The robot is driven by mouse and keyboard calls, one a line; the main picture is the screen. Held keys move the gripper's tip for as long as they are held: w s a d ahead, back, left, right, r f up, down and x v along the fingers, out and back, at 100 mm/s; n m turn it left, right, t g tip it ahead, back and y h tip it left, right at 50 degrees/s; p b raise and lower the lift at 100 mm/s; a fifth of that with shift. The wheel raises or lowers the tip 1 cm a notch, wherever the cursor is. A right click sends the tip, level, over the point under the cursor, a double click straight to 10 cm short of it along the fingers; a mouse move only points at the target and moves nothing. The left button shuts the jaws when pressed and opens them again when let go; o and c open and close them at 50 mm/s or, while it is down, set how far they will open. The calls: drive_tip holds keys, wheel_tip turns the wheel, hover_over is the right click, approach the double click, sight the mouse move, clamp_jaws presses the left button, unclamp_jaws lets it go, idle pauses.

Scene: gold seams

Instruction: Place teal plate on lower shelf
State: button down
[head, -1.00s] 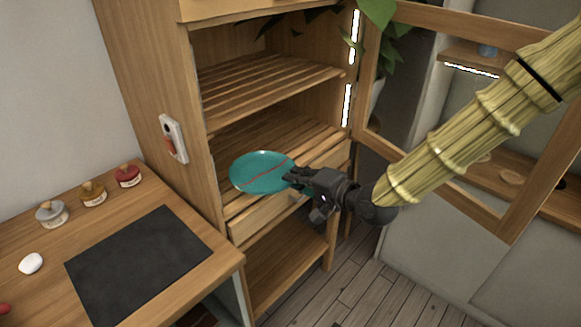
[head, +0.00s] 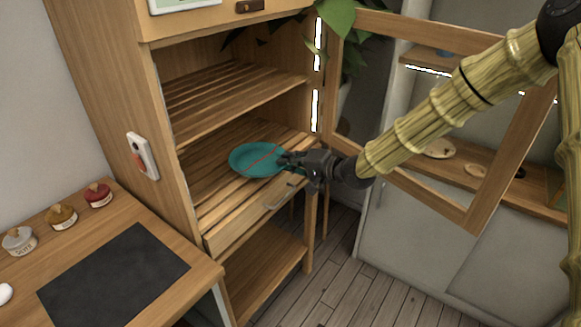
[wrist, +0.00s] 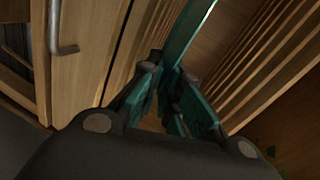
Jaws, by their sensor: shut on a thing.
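The teal plate (head: 252,159) has a red seam line across it and lies about level over the slatted lower shelf (head: 212,195) of the wooden cabinet. My gripper (head: 288,160) is shut on the plate's right edge, at the open front of the shelf. In the wrist view the plate (wrist: 188,32) shows edge-on as a teal strip between my fingers (wrist: 170,92), with shelf slats to its right. I cannot tell whether the plate touches the slats.
An upper slatted shelf (head: 235,92) is above the plate. A drawer (head: 250,218) with a metal handle is below. The open glazed door (head: 470,215) stands to the right, behind my arm. A desk with a dark mat (head: 115,277) and small jars is at the left.

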drive_tip(key=shift+w+d+f, duration=0.1)
drive_tip(key=shift+w+f, duration=0.15)
drive_tip(key=shift+f, duration=0.35)
drive_tip(key=shift+w+d+f, duration=0.1)
drive_tip(key=shift+w+f, duration=0.1)
drive_tip(key=shift+f, duration=0.35)
drive_tip(key=shift+w+d+f, duration=0.1)
drive_tip(key=shift+w+f, duration=0.15)
drive_tip(key=shift+f, duration=0.35)
drive_tip(key=shift+a+f, duration=0.1)
drive_tip(key=c, duration=1.6)
unclamp_jaws()
drive_tip(key=v, duration=1.2)
